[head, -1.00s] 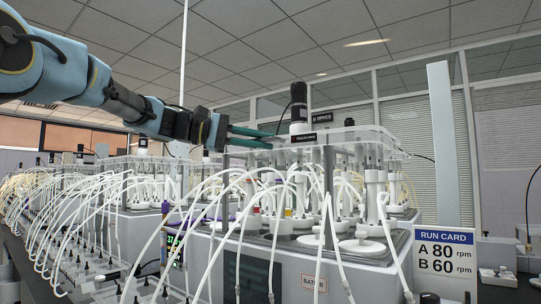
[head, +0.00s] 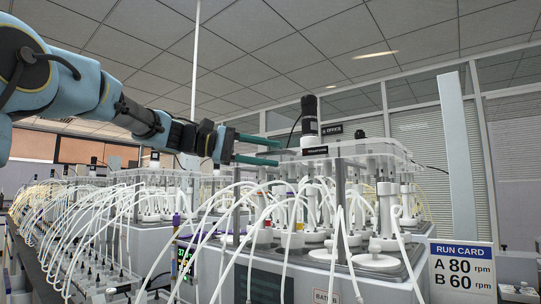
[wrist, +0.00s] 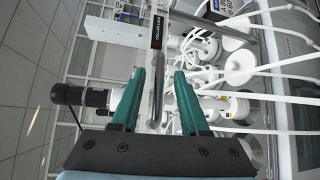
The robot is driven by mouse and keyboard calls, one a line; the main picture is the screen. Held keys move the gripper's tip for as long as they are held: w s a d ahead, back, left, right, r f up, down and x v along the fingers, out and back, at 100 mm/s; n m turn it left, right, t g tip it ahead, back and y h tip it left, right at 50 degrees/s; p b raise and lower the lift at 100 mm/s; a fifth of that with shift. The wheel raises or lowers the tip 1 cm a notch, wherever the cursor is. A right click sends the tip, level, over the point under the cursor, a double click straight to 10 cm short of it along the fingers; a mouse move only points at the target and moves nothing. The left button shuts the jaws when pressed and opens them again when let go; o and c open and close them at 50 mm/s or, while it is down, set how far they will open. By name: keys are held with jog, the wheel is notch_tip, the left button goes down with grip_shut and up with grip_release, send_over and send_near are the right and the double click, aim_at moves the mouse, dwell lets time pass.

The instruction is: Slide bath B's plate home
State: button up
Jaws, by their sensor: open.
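Bath B's clear plate (head: 360,147) lies level on top of the bath, above the white bottles, with a black motor (head: 309,117) standing on it. The bath's label (head: 326,297) is cut by the bottom of the head view. My gripper (head: 278,151) is open, with its teal fingers at the plate's near left edge. In the wrist view, the plate (wrist: 158,85) shows edge-on between the two spread fingers of my gripper (wrist: 160,72), with a gap on either side. A black label strip (wrist: 157,32) sits on its edge. Whether the plate is fully seated I cannot tell.
White looping tubes (head: 255,215) hang in front of the bath, below my gripper. More tubed reactors (head: 90,215) line the bench to the left. A run card (head: 461,271) stands at the right, beside a tall pale post (head: 459,150).

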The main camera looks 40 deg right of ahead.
jog(key=b+v, duration=0.1)
jog(key=v, duration=0.9)
jog(key=w+a+f+n+t+y+p, duration=0.15)
jog(key=a+f, duration=0.25)
jog(key=f, duration=0.5)
jog(key=w+a+f+n+t+y, duration=0.2)
jog(key=w+a+f+t+y, duration=0.15)
jog(key=f, duration=0.55)
jog(key=w+a+f+n+t+y+p, duration=0.15)
jog(key=a+f, duration=0.25)
jog(key=f, duration=0.5)
jog(key=s+a+f+m+t+y+p, duration=0.1)
jog(key=s+a+f+y, duration=0.2)
jog(key=s+a+f, duration=0.2)
jog(key=s+a+f+t+y+p, duration=0.1)
jog(key=s+a+f+y, duration=0.3)
jog(key=a+f, duration=0.8)
jog(key=s+a+t, duration=0.1)
jog(key=a, duration=0.7)
jog(key=shift+s+m, duration=0.25)
jog(key=shift+m, duration=0.15)
